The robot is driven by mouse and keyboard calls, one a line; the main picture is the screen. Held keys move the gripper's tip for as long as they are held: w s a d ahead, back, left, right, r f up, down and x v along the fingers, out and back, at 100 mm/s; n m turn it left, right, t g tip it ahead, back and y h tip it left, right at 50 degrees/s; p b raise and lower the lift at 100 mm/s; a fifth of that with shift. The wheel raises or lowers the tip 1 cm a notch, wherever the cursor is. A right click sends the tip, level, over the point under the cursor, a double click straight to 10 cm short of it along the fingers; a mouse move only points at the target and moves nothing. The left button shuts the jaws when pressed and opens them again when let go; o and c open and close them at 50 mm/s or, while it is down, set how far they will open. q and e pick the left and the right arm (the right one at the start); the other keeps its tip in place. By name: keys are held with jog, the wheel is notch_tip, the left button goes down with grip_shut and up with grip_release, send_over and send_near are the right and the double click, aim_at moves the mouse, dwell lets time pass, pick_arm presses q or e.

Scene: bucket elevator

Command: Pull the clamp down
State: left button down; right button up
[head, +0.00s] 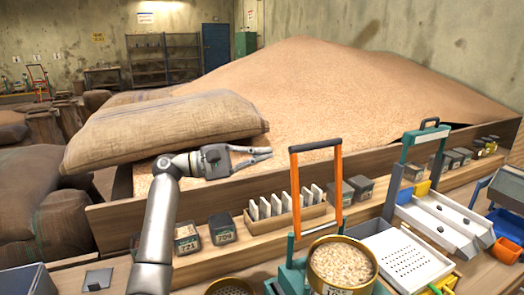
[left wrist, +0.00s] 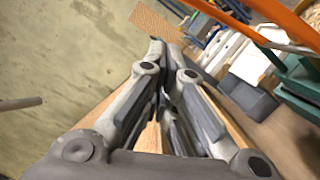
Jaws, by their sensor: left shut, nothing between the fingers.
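An upright orange frame (head: 337,185) with a dark grey crossbar on top stands on a teal base (head: 290,278) at the front centre. It looks like the clamp, though I cannot be sure. My left gripper (head: 266,153) is shut and empty, to the left of the frame's top and apart from it. In the left wrist view the shut fingers (left wrist: 168,48) point away from the camera, and an orange bar (left wrist: 290,20) crosses the upper right corner. My right gripper is not in view.
A round tin of grain (head: 318,262) stands at the frame's foot. A wooden rack of white cards (head: 285,220) and small dark boxes (head: 222,228) line the bench. A full sack (head: 165,125) lies behind my left arm. A teal-framed device (head: 408,148) stands right.

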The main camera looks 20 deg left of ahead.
aim_at(298, 148)
pick_arm(q)
jog(key=d+p, duration=0.1)
jog(key=d, duration=0.1)
jog(key=d+r+p, duration=0.1)
jog(key=d, duration=0.2)
jog(key=w+d+r+p, duration=0.1)
jog(key=d+p, duration=0.1)
jog(key=d, duration=0.1)
jog(key=shift+d+r, duration=0.2)
jog(key=shift+d, duration=0.05)
jog(key=shift+f, duration=0.1)
jog(key=shift+d, duration=0.1)
